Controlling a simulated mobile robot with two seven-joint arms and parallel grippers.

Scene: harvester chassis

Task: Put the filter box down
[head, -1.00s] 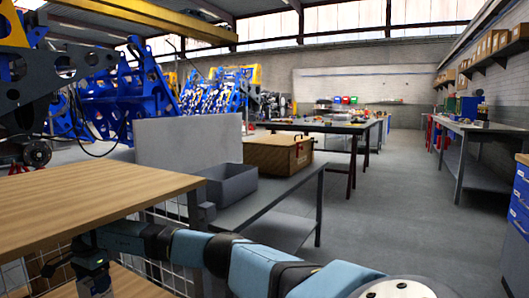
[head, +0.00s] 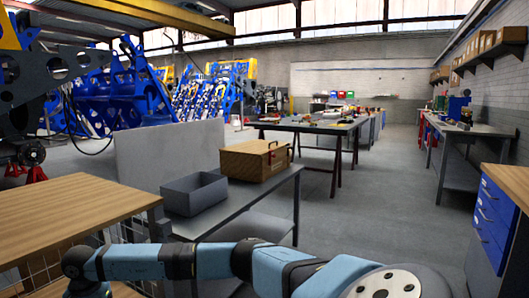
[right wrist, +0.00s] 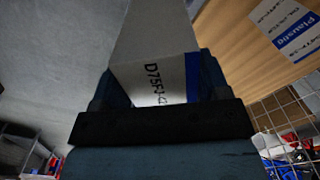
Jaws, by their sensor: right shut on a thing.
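The filter box (right wrist: 158,35) is white with a blue stripe and dark lettering at its near end. It is in the right wrist view, between the dark fingers of my right gripper (right wrist: 157,78), which is shut on it. In the head view my right arm reaches across the bottom to the lower left; its gripper and the box are below the picture edge there. My left gripper is not in view.
A wood-topped rack (head: 70,222) with wire mesh sides stands at the left. A grey bin (head: 195,193) and a wooden case (head: 256,160) sit on a grey table. Another labelled box (right wrist: 285,28) lies on a wooden surface. Blue drawers (head: 490,222) stand at the right; the floor between is open.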

